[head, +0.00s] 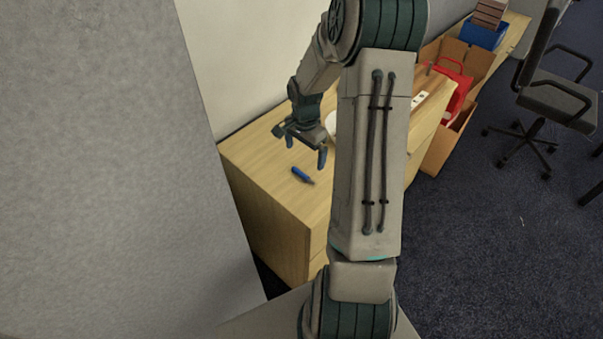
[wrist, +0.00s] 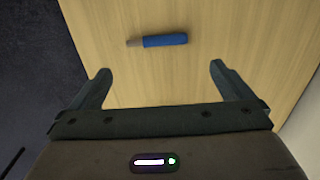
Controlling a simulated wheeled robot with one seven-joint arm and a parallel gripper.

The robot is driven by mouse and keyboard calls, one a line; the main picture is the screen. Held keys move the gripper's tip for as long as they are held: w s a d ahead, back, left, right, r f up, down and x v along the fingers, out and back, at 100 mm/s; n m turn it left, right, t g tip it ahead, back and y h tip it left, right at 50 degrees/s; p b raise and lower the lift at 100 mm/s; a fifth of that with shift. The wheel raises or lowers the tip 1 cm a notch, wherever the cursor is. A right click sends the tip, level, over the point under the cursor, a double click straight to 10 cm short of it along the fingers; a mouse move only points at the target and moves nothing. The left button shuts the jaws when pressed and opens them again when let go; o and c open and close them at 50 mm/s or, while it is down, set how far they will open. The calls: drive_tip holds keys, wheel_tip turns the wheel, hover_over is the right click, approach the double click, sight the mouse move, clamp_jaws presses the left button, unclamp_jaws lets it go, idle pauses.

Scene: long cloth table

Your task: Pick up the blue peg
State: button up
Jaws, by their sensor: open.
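The blue peg (head: 302,175) lies on its side on the wooden cabinet top (head: 263,165), near the cabinet's front end. In the wrist view the blue peg (wrist: 165,40) lies crosswise, with a brown tip at its left end. My gripper (head: 306,157) is above the cabinet top with its fingers pointing down. In the wrist view my gripper (wrist: 158,75) is open and empty. The peg shows beyond the fingertips there, apart from both fingers and roughly centred between them.
A white round thing (head: 331,124) is partly hidden behind my arm. A red bag (head: 456,88) sits in a cardboard box (head: 476,58) to the right. A blue bin (head: 483,35) and an office chair (head: 556,98) stand farther off. A grey partition (head: 110,170) rises on the left.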

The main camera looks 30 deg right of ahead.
sight(304, 173)
drive_tip(key=shift+s+a+f+p, duration=0.15)
drive_tip(key=shift+f+p, duration=0.2)
drive_tip(key=shift+f, duration=1.6)
drive_tip(key=shift+s+f+p, duration=0.1)
drive_tip(key=shift+f+p, duration=0.2)
drive_tip(key=shift+f, duration=1.65)
drive_tip(key=c, duration=0.9)
drive_tip(key=shift+o, duration=0.2)
drive_tip(key=shift+r, duration=0.15)
